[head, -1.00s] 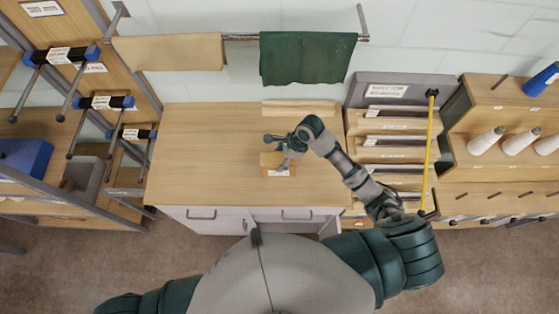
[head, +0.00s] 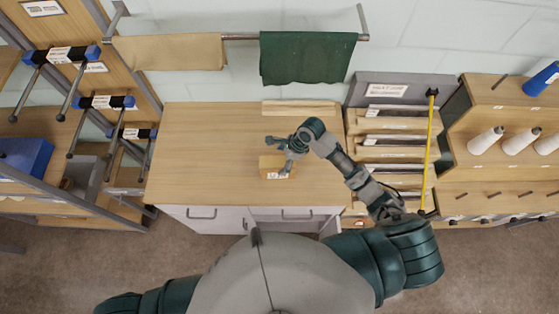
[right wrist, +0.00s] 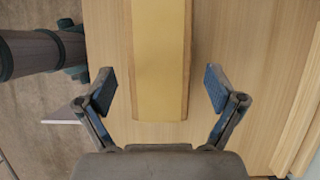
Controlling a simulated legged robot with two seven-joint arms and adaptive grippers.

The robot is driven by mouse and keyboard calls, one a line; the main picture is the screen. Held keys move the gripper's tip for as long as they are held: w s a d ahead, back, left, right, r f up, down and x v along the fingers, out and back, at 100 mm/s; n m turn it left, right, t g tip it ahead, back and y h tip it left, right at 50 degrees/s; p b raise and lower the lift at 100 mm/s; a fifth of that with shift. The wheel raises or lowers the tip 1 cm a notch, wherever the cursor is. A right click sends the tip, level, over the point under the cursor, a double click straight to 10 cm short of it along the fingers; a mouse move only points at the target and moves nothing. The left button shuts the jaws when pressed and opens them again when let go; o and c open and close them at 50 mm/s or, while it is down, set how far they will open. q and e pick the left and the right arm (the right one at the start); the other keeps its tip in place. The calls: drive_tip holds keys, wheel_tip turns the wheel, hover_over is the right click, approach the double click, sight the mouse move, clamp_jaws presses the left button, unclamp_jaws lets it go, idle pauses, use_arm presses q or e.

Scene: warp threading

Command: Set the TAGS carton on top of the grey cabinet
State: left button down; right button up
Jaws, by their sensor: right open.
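The TAGS carton (head: 268,167) is a small tan box with a white label on its front face. It stands on the wooden top of the grey cabinet (head: 190,150), near the middle. My right gripper (head: 283,160) is over the carton, hiding part of it. In the right wrist view the carton (right wrist: 160,60) lies between the two spread fingers (right wrist: 160,90), with a visible gap on both sides. The right gripper is open. My left gripper is out of view.
A pale wooden strip (head: 298,107) lies at the back of the top. A tiered rack (head: 385,153) stands close on the right, a clamp shelf on the left. A rail with a green cloth (head: 308,58) hangs behind. The left half of the top is clear.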

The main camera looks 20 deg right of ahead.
drive_tip(key=w+v, duration=0.1)
drive_tip(key=v, duration=0.9)
drive_tip(key=shift+s+a+r, duration=0.25)
drive_tip(key=shift+s+r, duration=0.05)
drive_tip(key=shift+s, duration=0.25)
drive_tip(key=shift+d+f, duration=0.1)
drive_tip(key=shift+d, duration=0.15)
